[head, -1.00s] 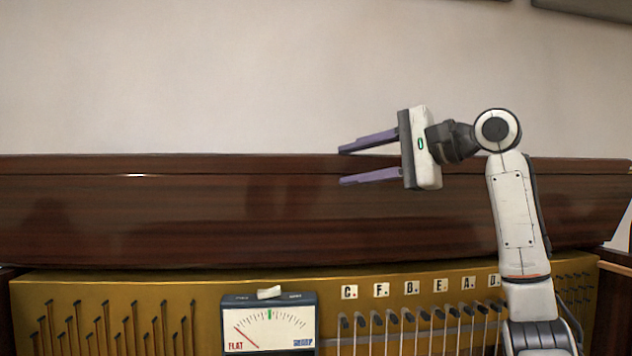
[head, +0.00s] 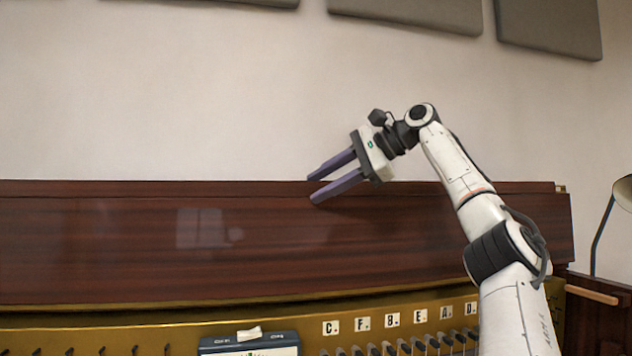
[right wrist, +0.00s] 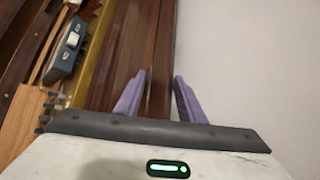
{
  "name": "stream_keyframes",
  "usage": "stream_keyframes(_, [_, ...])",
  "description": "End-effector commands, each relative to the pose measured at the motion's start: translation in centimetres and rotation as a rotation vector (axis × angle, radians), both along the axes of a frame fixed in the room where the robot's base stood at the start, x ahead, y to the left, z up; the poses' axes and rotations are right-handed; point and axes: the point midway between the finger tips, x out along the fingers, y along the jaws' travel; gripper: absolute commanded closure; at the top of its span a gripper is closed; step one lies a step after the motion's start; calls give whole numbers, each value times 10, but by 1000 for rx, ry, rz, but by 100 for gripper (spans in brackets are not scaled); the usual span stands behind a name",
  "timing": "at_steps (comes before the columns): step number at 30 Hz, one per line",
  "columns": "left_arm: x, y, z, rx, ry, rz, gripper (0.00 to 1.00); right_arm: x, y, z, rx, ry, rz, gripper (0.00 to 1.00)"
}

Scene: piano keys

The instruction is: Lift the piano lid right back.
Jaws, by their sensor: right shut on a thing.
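The piano lid (head: 110,245) is a long dark reddish-brown wooden panel across the head view, with its top edge against the pale wall. My right gripper (head: 311,189) is shut on the lid's upper edge. Its purple fingers point left and down, one behind the edge and one in front of it. In the right wrist view the lid (right wrist: 128,40) runs away between the fingers of my right gripper (right wrist: 159,78). The far finger's contact is partly hidden in the head view. My left gripper is not in view.
Below the lid is a gold panel (head: 400,306) with lettered tiles and pegs. A dark meter box (head: 225,344) stands in front of it, also in the right wrist view (right wrist: 66,50). A lamp (head: 606,215) is at the far right. Grey wall panels (head: 550,28) hang above.

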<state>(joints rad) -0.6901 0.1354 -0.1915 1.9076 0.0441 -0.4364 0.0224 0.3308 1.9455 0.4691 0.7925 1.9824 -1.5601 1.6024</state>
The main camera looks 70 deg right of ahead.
Motion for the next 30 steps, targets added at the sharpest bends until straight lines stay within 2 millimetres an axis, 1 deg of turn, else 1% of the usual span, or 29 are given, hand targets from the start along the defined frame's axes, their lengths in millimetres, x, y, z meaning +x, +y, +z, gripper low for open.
stream_keyframes(1, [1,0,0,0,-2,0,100,1,-7,-14,21,39,-9,100])
stream_keyframes(2, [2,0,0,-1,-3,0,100,0,-8,-15,26,43,-10,100])
stream_keyframes(10, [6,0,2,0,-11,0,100,-2,-16,-16,52,61,-16,100])
stream_keyframes(24, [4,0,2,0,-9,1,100,-2,-16,-16,55,65,-12,100])
stream_keyframes(25, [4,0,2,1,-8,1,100,-2,-16,-16,55,65,-12,66])
stream_keyframes(30, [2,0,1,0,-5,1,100,-2,-16,-15,55,65,-12,67])
